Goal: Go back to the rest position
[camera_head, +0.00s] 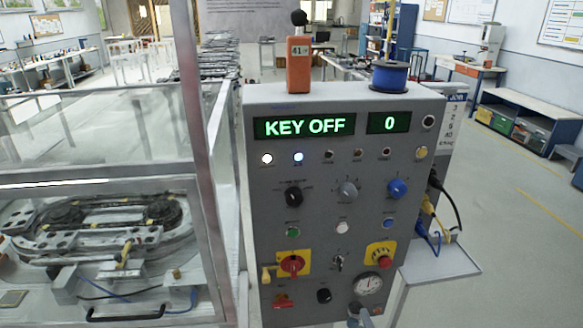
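Neither of my grippers shows in the head view. In front of me stands a grey control panel (335,185). Its green displays read "KEY OFF" (304,127) and "0" (389,123). Further down are a black knob (293,196), a grey knob (347,191), a blue knob (397,188), a red rotary switch (291,264) on yellow, a key switch (338,262), a red button (380,255) on yellow and a round gauge (369,285).
A clear enclosure with a metal frame (205,150) holds the ring track (110,225) at left. An orange device (299,65) and a blue spool (389,77) stand on the panel. A side shelf (440,259) with cables juts out at right. Open floor (510,240) lies beyond it.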

